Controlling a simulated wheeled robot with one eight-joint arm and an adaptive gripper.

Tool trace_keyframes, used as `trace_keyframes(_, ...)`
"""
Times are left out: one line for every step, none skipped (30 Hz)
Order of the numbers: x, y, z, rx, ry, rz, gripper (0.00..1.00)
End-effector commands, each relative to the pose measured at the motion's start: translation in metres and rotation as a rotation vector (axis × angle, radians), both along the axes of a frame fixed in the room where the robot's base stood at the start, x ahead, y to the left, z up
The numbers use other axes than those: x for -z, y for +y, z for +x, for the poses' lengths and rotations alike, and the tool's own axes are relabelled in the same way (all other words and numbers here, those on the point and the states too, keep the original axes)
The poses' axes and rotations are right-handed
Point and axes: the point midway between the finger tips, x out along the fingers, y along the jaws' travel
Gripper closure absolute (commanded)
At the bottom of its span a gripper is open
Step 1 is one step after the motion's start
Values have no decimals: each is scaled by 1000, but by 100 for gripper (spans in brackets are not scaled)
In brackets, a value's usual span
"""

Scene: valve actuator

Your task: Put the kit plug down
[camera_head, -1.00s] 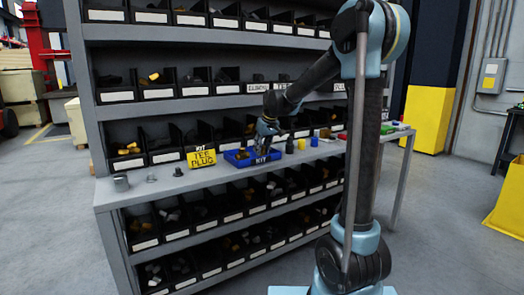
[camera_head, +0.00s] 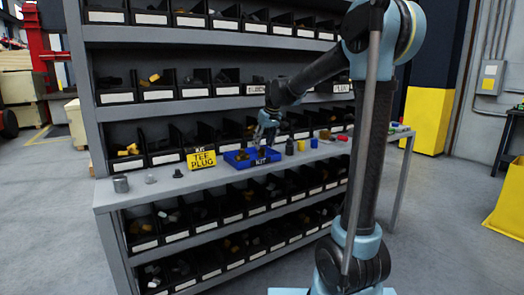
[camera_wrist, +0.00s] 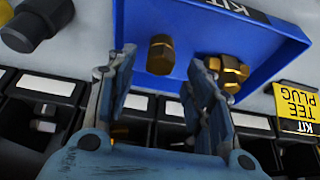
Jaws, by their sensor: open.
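A brass hex plug (camera_wrist: 160,54) sits in the blue kit tray (camera_wrist: 205,12) in the wrist view. A brass tee fitting (camera_wrist: 228,72) stands in the same tray, to the right of the plug. My gripper (camera_wrist: 163,80) is open and empty, its two fingers spread with the plug beyond the gap between them. In the head view, the blue tray (camera_head: 231,156) rests on the shelf's work ledge, with my gripper (camera_head: 263,143) just above it. The plug is hard to make out there. A yellow sign reading TEE PLUG (camera_head: 202,160) stands left of the tray.
Dark fittings (camera_head: 178,174) and a grey cylinder (camera_head: 121,184) stand on the ledge (camera_head: 150,193) left of the sign. A dark bottle-like part (camera_head: 289,146) and several coloured pieces stand right of the tray. Rows of labelled black bins fill the shelves above and below.

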Motion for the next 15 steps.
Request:
trace_keyframes(-10, -3, -4, 1, 0, 0, 52)
trace_keyframes(-15, -4, -5, 1, 0, 0, 52)
trace_keyframes(-22, -6, -8, 1, 0, 0, 52)
trace_keyframes(-28, -7, -9, 2, 0, 1, 52)
trace_keyframes(-32, -9, -11, 2, 0, 1, 52)
trace_keyframes(-39, -10, -13, 2, 0, 1, 52)
trace_keyframes(-43, -11, -14, 2, 0, 1, 52)
trace_keyframes(-47, -12, -16, 2, 0, 1, 52)
trace_keyframes(-52, -13, -17, 2, 0, 1, 52)
trace_keyframes(-55, -14, -18, 2, 0, 1, 52)
trace_keyframes(-57, -14, -19, 2, 0, 1, 52)
trace_keyframes(-60, -15, -20, 2, 0, 1, 52)
trace_keyframes(-63, -16, -21, 2, 0, 1, 52)
trace_keyframes(-64, -16, -22, 2, 0, 1, 52)
trace_keyframes(-66, -16, -22, 2, 0, 1, 52)
